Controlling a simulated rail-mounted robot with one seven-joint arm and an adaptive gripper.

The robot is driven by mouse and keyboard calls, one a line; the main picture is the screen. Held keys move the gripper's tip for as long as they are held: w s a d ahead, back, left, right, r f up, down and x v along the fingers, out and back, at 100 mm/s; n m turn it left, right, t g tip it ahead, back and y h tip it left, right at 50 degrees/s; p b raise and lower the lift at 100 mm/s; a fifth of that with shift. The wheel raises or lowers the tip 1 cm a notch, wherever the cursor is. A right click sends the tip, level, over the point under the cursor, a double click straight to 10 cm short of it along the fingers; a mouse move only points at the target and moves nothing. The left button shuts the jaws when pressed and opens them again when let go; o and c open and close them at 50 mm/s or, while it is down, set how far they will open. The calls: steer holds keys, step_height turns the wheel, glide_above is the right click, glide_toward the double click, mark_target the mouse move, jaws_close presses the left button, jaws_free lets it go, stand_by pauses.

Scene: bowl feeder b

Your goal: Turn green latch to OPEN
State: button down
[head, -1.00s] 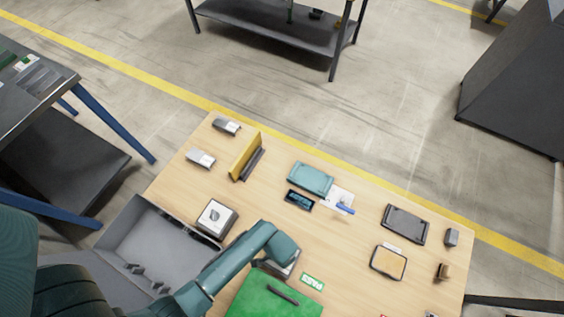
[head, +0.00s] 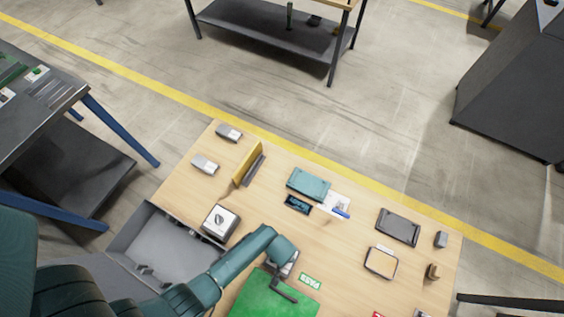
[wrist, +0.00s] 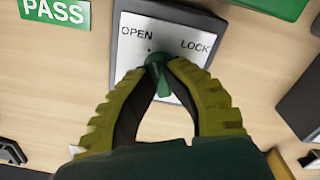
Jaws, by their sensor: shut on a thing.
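The green latch (wrist: 161,75) sits on a white plate with a dark frame (wrist: 125,65) in the wrist view. The plate reads OPEN at left and LOCK at right. The latch's long part points down toward my gripper, its top end between the two words. My gripper (wrist: 161,67) has its two olive, ribbed fingers closed on the latch from both sides. In the head view my teal arm covers most of the plate (head: 291,262), and the latch is hidden there.
A green PASS label (head: 309,281) and a green panel with a dark bar (head: 262,300) are close by. A white-faced box (head: 220,221) stands to the left, beside a grey open bin (head: 165,245).

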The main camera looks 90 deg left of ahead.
steer(key=shift+n+p, duration=0.4)
steer(key=shift+n, duration=1.2)
steer(key=c, duration=1.1)
jaws_free()
step_height(320, 180, up, 12)
